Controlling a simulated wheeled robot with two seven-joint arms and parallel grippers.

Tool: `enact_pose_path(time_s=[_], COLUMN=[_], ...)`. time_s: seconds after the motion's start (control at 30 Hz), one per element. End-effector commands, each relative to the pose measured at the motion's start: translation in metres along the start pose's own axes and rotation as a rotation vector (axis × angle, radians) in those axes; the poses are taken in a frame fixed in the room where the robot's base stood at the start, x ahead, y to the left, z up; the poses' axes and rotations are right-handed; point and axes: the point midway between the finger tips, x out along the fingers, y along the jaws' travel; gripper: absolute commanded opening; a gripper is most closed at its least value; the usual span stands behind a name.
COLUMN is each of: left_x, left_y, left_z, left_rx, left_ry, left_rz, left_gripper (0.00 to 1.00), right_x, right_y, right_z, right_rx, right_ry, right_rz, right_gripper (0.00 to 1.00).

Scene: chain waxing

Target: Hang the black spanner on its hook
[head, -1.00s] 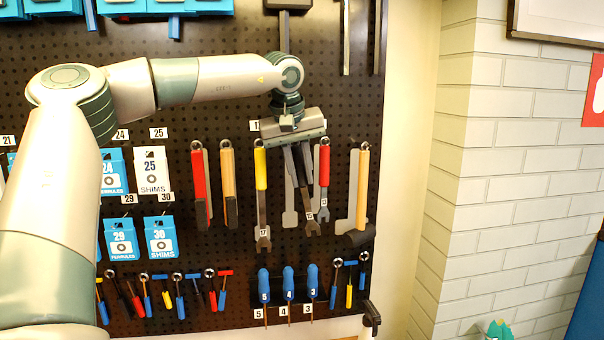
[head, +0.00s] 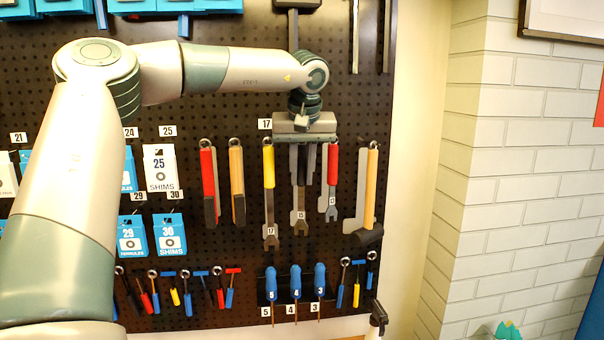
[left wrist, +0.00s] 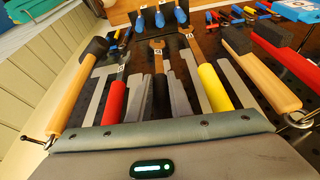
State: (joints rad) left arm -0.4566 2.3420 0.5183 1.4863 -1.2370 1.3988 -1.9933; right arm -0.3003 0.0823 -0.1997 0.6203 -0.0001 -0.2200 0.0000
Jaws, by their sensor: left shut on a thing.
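The black spanner (head: 301,217) is upright, open jaw down, between the yellow spanner (head: 268,200) and the red spanner (head: 332,190). A grey silhouette shows beside it on the board. My left gripper (head: 303,170) is shut on its black handle near the top, in front of the pegboard. In the left wrist view the black spanner (left wrist: 158,58) lies between the two fingers, its jaw pointing away from me. The gripper body hides the handle's top end and its hook, so I cannot tell whether they touch. My right gripper is not in view.
A hammer (head: 369,190) hangs at the right of the pegboard (head: 345,90). Blue screwdrivers (head: 295,282) sit in a rack below. Neighbouring spanners hang close on both sides of my gripper.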

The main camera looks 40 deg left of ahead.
Motion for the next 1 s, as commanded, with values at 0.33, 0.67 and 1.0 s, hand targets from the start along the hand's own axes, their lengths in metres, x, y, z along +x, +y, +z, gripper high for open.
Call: enact_pose_path(time_s=[0.33, 0.67, 1.0], left_x=[-0.0006, -0.0004, 0.0001], left_y=[0.0003, 0.0003, 0.0001], left_z=[-0.0002, -0.0001, 0.0001], left_rx=[0.000, 0.000, 0.000], left_ry=[0.001, 0.001, 0.000], left_rz=[0.001, 0.001, 0.000], left_gripper=[0.00, 0.40, 0.40], right_x=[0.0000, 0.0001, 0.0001], right_y=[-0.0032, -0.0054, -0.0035], right_z=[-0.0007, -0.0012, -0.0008], right_rx=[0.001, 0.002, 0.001], right_ry=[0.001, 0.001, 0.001], right_rz=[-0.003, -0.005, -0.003], right_gripper=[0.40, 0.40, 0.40])
